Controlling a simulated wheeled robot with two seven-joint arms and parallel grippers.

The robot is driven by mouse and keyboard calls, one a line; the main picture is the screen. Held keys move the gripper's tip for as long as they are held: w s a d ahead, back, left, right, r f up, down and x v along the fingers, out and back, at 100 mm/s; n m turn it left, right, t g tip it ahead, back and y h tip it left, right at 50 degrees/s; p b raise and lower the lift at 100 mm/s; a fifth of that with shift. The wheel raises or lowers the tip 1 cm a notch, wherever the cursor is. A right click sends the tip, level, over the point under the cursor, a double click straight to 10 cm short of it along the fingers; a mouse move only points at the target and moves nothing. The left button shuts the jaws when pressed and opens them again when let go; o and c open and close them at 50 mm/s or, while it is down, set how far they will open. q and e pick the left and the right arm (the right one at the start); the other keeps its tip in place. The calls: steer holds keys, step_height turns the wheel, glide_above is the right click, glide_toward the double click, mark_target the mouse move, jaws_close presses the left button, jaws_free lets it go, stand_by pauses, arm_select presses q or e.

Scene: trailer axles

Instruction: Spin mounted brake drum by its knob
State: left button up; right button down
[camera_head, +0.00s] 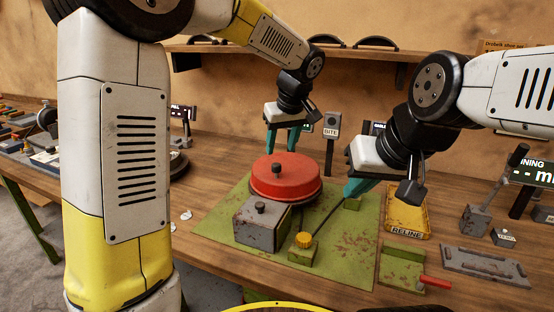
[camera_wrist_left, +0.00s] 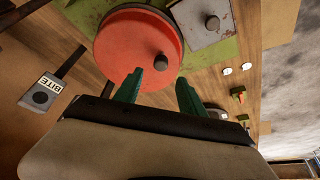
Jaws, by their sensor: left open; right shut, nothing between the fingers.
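The red brake drum (camera_head: 300,184) is mounted flat on a green plate (camera_head: 228,216), with a small dark knob (camera_head: 276,168) standing on its top near the rim. The left wrist view also shows the drum (camera_wrist_left: 125,48) and the knob (camera_wrist_left: 161,62). My left gripper (camera_head: 282,149) is open above the drum's far-left side. In the left wrist view its teal fingers (camera_wrist_left: 158,79) point at the knob, which appears between and just past the tips; I see no contact. My right gripper (camera_head: 348,195) is shut and empty, to the right of the drum, above the plate.
A grey box (camera_head: 258,232) with a dark knob stands in front of the drum, beside a yellow knob (camera_head: 304,240) on a green block. A yellow RELINE tray (camera_head: 406,218) and grey metal parts (camera_head: 484,264) lie to the right. A BITE sign (camera_head: 331,132) stands behind.

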mark_target(277, 164)
arm_select(q)
steer(key=x, duration=0.7)
steer(key=shift+f, duration=0.2)
jaws_close()
stand_by(1.2)
